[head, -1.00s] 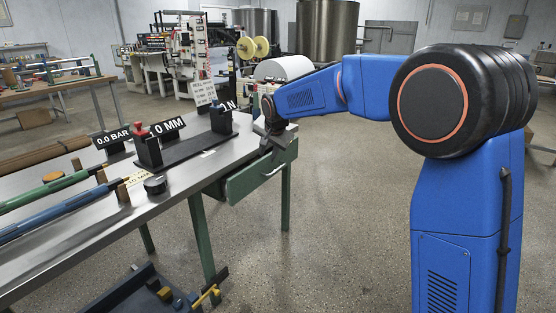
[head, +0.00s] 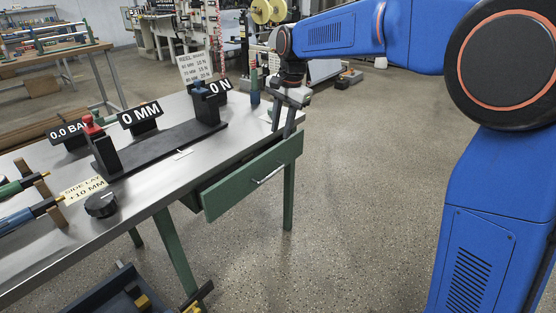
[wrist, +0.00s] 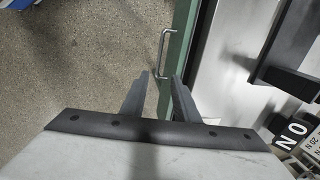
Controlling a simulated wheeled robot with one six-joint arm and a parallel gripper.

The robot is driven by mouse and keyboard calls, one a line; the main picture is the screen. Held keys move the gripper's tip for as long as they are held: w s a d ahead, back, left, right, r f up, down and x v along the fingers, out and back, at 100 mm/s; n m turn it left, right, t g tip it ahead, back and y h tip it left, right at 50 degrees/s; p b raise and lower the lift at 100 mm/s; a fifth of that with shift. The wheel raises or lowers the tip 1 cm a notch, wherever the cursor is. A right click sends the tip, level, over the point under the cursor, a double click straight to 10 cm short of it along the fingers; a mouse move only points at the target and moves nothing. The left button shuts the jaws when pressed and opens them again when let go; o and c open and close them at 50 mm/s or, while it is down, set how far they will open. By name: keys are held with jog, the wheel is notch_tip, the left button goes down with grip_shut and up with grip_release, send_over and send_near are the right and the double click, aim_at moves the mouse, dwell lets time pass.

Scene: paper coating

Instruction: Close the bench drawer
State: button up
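The bench drawer (head: 255,175) has a green front with a pale metal handle (head: 268,174). It stands partly pulled out from under the metal-topped bench (head: 150,187), with a dark gap behind its front. My gripper (head: 284,118) points down at the right end of the drawer front, by its top edge. In the wrist view my gripper (wrist: 160,82) has its two dark fingers apart with nothing held between them. The drawer front (wrist: 181,45) and handle (wrist: 163,52) show just beyond the fingertips. I cannot tell whether a finger touches the drawer.
On the bench are a black fixture (head: 165,148), a "0 MM" display (head: 140,114), a dark knob (head: 101,204) and a standing number card (head: 195,68). A dark tray (head: 125,295) lies low at the front left. The floor right of the drawer is clear.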

aim_at(273, 172)
jog(key=f, duration=0.5)
jog(key=w+a+f, duration=0.1)
jog(key=f, duration=0.5)
jog(key=w+a+f, duration=0.1)
jog(key=f, duration=0.5)
jog(key=shift+a, duration=0.25)
jog(key=shift+c, duration=0.3)
grip_shut()
